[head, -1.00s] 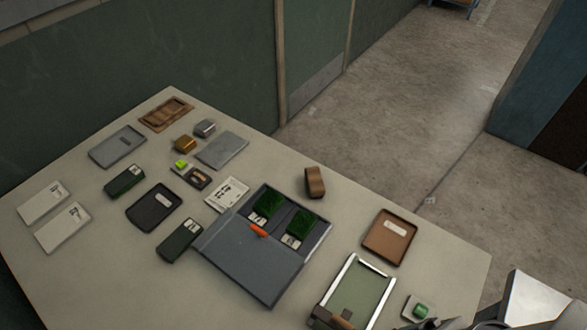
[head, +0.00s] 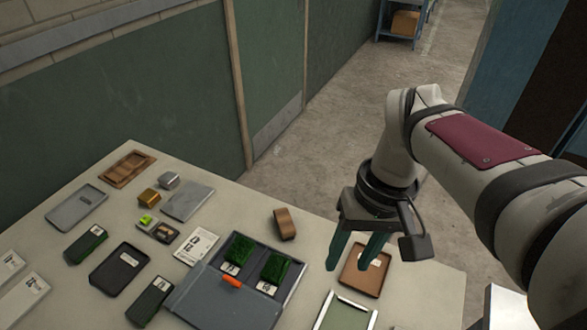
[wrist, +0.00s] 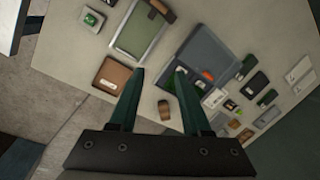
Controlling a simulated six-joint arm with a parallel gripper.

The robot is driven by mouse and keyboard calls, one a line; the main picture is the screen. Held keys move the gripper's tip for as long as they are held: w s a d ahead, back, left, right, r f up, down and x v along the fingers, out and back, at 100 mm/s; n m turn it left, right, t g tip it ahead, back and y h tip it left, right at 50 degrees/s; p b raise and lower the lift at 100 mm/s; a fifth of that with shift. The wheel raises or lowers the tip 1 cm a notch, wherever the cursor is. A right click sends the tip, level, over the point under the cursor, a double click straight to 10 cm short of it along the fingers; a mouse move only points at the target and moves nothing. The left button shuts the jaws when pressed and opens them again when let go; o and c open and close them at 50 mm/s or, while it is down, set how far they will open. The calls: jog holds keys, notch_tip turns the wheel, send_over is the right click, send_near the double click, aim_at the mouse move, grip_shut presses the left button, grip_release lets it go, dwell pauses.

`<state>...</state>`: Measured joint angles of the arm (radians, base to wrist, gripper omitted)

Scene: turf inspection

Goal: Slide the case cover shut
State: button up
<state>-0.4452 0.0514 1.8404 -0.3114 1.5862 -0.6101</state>
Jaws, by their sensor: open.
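The dark grey case (head: 298,283) lies on the table with its grey sliding cover (head: 205,300) over the near-left part. The far part is uncovered and shows two green turf pieces (head: 241,249) with white labels. An orange tab (head: 232,281) sits at the cover's edge, beside the turf. My gripper (head: 350,268) is open and empty, pointing down above the table, to the right of the case in the head view. In the wrist view, its two dark green fingers (wrist: 160,73) are apart, and the case (wrist: 207,50) shows beyond the right finger.
A brown tray (head: 352,270) is partly hidden behind my fingers. A brown block (head: 285,223) stands beyond the case. A framed green board (head: 345,312) is at the near right. Trays, turf boxes and cards crowd the left; a wall (head: 120,90) runs behind.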

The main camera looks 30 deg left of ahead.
jog(key=w+a+f+n, duration=0.15)
jog(key=a+n, duration=0.35)
jog(key=a, duration=0.5)
jog(key=n+h, duration=0.1)
jog(key=n, duration=0.6)
send_near(232, 279)
jog(key=shift+g, duration=0.3)
jog(key=f, duration=0.4)
jog(key=s+f, duration=0.1)
jog(key=f, duration=0.2)
jog(key=shift+f, duration=0.5)
grip_shut()
